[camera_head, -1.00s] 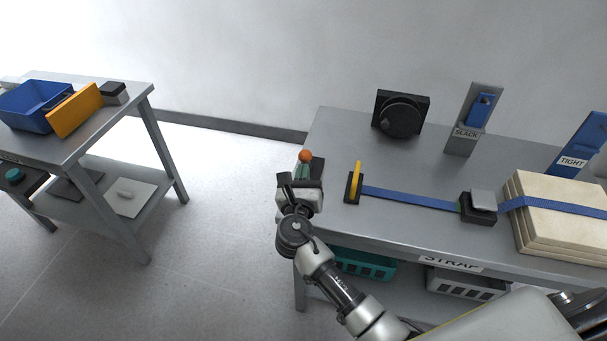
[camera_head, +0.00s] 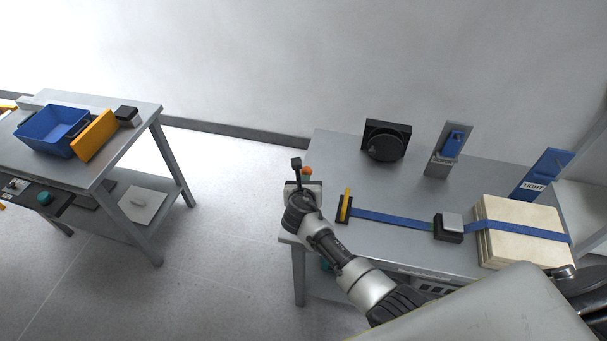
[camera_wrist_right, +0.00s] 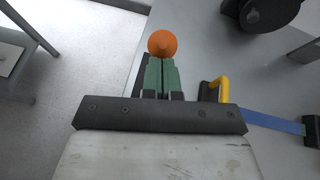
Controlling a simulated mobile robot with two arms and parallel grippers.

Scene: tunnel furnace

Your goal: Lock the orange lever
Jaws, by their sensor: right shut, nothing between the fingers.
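An upright yellow-orange lever (camera_head: 346,204) stands in a black base at the left end of a blue strap on the right table. In the right wrist view the lever (camera_wrist_right: 221,90) is just right of my fingers. My right gripper (camera_head: 305,180) is shut and empty, over the table's left edge, left of the lever and apart from it. Its green fingers (camera_wrist_right: 161,72) are together in the wrist view. An orange ball (camera_wrist_right: 162,43) shows at the fingertips, also in the head view (camera_head: 307,171); I cannot tell what it is attached to. My left gripper is not in view.
The blue strap (camera_head: 395,218) runs through a black-grey block (camera_head: 449,227) over stacked pale boards (camera_head: 525,219). Another table (camera_head: 150,107) holds a blue bin (camera_head: 48,132). Floor between the tables is clear.

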